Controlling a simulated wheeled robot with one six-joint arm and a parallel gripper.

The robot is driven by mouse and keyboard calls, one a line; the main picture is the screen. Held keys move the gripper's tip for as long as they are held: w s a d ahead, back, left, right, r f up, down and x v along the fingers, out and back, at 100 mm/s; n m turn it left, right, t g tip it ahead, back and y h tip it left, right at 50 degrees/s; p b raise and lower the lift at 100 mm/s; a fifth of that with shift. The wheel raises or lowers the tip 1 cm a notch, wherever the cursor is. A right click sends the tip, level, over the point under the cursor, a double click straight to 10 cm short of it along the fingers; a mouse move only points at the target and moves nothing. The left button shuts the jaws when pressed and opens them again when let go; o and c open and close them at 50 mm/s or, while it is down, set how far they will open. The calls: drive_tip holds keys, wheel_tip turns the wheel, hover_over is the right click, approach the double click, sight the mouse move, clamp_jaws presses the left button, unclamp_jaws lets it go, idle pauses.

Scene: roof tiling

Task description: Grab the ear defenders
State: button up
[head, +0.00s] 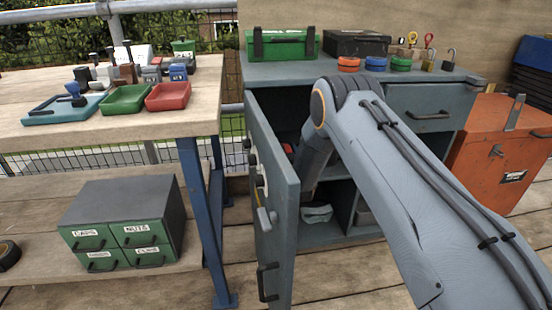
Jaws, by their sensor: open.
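I cannot make out the ear defenders for certain. A small red and dark item (288,150) shows partly inside the grey-blue cabinet (330,232), between its open door (272,195) and my arm; it is too small and covered to name. Several small dark and pale fittings, with a grey handle-like piece, are on the door's left face. My arm comes from the lower right, bends above the cabinet front and goes down into the opening beside the door.
The cabinet top holds a green case (282,44), a dark case (357,43), coloured rolls and padlocks. A workbench (150,122) with trays stands left. An orange chest (503,150) stands right. The open door juts forward.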

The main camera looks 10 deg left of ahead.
drive_tip(key=shift+w, duration=0.25)
drive_tip(key=c, duration=1)
drive_tip(key=shift+r, duration=0.15)
